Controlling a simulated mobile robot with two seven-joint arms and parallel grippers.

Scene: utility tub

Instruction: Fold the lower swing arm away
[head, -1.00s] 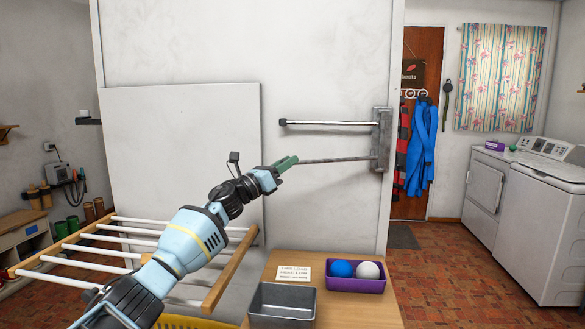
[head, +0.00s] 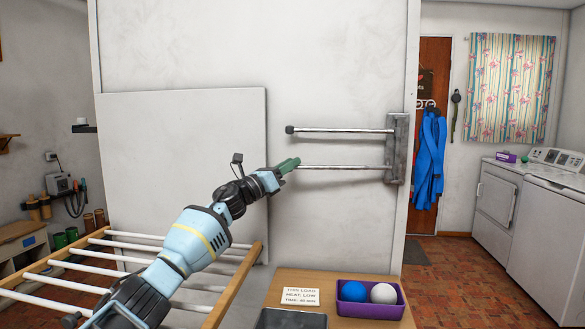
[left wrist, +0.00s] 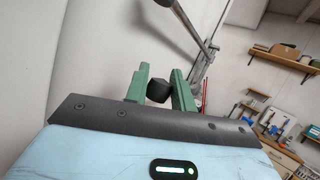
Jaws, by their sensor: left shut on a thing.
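The lower swing arm (head: 345,167) is a thin metal bar running from a grey wall bracket (head: 397,148) leftwards along the pale panel. My left gripper (head: 289,165), with green fingers, is at its free left end and shut on it. In the left wrist view a black end knob (left wrist: 158,91) sits between the green fingers. The upper swing arm (head: 340,130), with a black end cap, points left from the same bracket, just above and about parallel. My right gripper is not in view.
A wooden rack with white rods (head: 100,262) lies below my left arm. A wooden table (head: 345,322) holds a purple tray (head: 345,307) with a blue and a white ball, a sign card (head: 300,297) and a metal tin (head: 292,318). Open floor lies to the right.

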